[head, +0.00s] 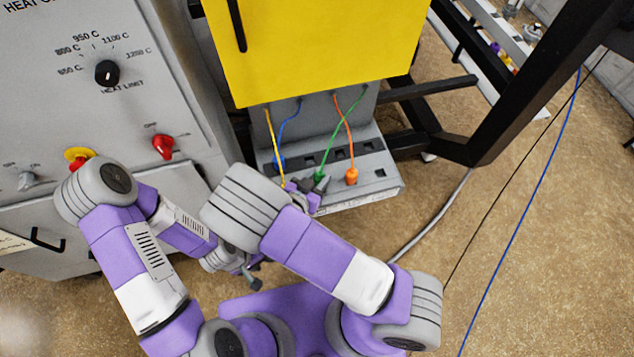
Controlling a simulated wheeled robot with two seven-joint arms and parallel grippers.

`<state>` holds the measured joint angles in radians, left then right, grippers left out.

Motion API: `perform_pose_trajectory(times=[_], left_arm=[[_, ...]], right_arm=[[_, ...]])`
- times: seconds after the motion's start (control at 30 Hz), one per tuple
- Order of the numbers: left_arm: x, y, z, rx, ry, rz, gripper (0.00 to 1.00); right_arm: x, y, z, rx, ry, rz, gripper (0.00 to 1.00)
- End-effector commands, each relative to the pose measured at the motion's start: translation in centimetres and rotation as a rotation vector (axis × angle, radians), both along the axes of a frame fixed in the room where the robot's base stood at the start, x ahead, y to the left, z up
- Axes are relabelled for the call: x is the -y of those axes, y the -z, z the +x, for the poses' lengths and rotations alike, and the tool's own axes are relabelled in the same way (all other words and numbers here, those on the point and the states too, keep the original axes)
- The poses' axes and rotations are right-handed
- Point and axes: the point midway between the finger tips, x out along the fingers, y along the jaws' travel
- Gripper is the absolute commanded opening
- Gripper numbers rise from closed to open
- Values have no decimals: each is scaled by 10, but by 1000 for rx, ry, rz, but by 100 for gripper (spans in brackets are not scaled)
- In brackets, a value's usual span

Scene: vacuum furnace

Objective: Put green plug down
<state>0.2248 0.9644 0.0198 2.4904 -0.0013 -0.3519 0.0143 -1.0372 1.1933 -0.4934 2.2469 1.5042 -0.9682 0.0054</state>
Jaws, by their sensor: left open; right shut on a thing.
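The green plug (319,175) is at the lower end of a green cable, over the front of the grey socket box (386,188). My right gripper (318,184) is shut on it; the fingers hide part of the plug. I cannot tell whether the plug touches the box or sits in a socket. My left gripper (252,280) is open and empty, low in front of the box and apart from it.
An orange plug (351,176) stands in the box right of the green one; a blue plug (278,162) and a yellow cable (273,150) are to the left. The yellow panel (320,45) hangs above. A control cabinet (140,110) stands left; a black frame (500,110) stands right.

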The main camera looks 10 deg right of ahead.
Motion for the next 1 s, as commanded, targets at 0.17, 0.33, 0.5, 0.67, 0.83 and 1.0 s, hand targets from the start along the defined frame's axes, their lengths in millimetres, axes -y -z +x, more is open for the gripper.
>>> perform_pose_trajectory(times=[0.17,0.33,0.5,0.67,0.83,1.0], left_arm=[[0,3,0,0,0,0,43],[0,3,0,0,0,0,43],[0,5,0,0,0,0,43],[0,9,0,0,0,0,43],[0,8,0,0,0,0,43],[0,8,0,0,0,0,43]], right_arm=[[0,21,0,-1,0,-1,7],[0,21,0,1,0,1,7],[0,23,0,1,0,1,7],[0,29,0,1,0,1,7],[0,28,0,1,-1,1,58],[0,28,0,1,-1,1,62]])
